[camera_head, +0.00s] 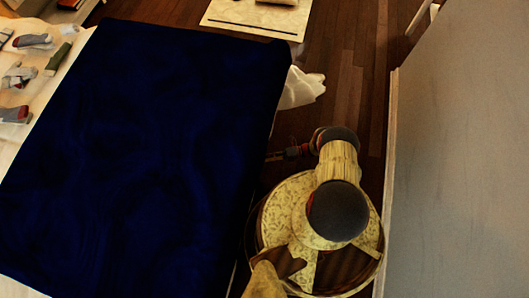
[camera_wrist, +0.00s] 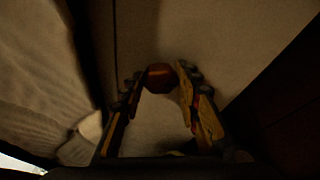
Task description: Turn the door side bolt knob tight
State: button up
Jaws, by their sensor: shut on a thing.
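A small round reddish-brown knob (camera_wrist: 160,77) shows in the wrist view, on a pale panel (camera_wrist: 235,50). My gripper (camera_wrist: 161,80) has its two fingertips on either side of the knob, touching it, and is shut on it. In the head view, my gripper (camera_head: 275,156) reaches left, low beside the bed's right side. The knob cannot be made out in the head view. The knob's threads and how tight it sits cannot be seen.
A bed with a dark blue cover (camera_head: 140,150) fills the left. A pale wall or panel (camera_head: 465,170) stands close on the right. Wooden floor (camera_head: 345,70) is open beyond, with a light mat (camera_head: 258,17).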

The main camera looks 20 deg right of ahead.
jog(key=shift+w, duration=0.1)
dwell(0.3)
jog(key=o, duration=1.1)
jog(key=shift+o, duration=0.2)
